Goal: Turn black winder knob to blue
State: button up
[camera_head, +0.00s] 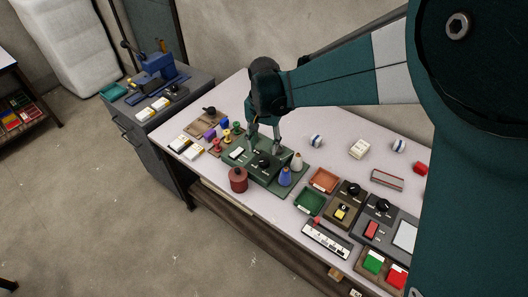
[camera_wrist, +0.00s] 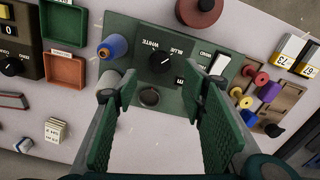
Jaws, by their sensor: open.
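The black winder knob (camera_wrist: 161,62) sits on a green winder plate (camera_wrist: 205,38), with BLUE and WHITE labels beside it. A short white mark shows on the knob; I cannot tell for sure which label it points to. The knob also shows small in the head view (camera_head: 263,163). My gripper (camera_wrist: 161,92) is open and empty, its two green pads on either side of the knob's lower area in the wrist view. In the head view my gripper (camera_head: 264,143) hangs above the back of the plate, apart from the knob. A blue cone (camera_wrist: 113,46) and a white cone (camera_wrist: 109,78) stand beside the knob.
A dark round part (camera_wrist: 149,97) sits between my fingers. A white switch (camera_wrist: 220,63) is on the plate. A red cylinder (camera_head: 238,180) stands at the table's front edge. Coloured spools (camera_head: 227,135) are to the left, and orange (camera_head: 323,181) and green trays (camera_head: 310,202) to the right.

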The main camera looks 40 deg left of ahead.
jog(key=shift+r, duration=1.65)
jog(key=w+d+r+t+y, duration=0.15)
jog(key=d+r, duration=0.35)
jog(key=d, duration=0.6)
jog(key=w+d+r+m, duration=0.15)
jog(key=d+r, duration=0.25)
jog(key=d, duration=0.7)
jog(key=w+d+r+t, duration=0.1)
jog(key=w+d+r, duration=0.3)
jog(key=d, duration=0.8)
jog(key=s+d+t, duration=0.1)
jog(key=s+d, duration=0.4)
jog(key=d, duration=0.4)
jog(key=s+d+m+t+h, duration=0.1)
jog(key=s+d, duration=0.3)
jog(key=d, duration=0.6)
jog(key=s+d+t, duration=0.2)
jog(key=s+d, duration=0.3)
jog(key=d, duration=0.4)
jog(key=shift+s+d+r+t, duration=0.25)
jog(key=shift+s+r+t, duration=0.1)
jog(key=shift+r, duration=0.1)
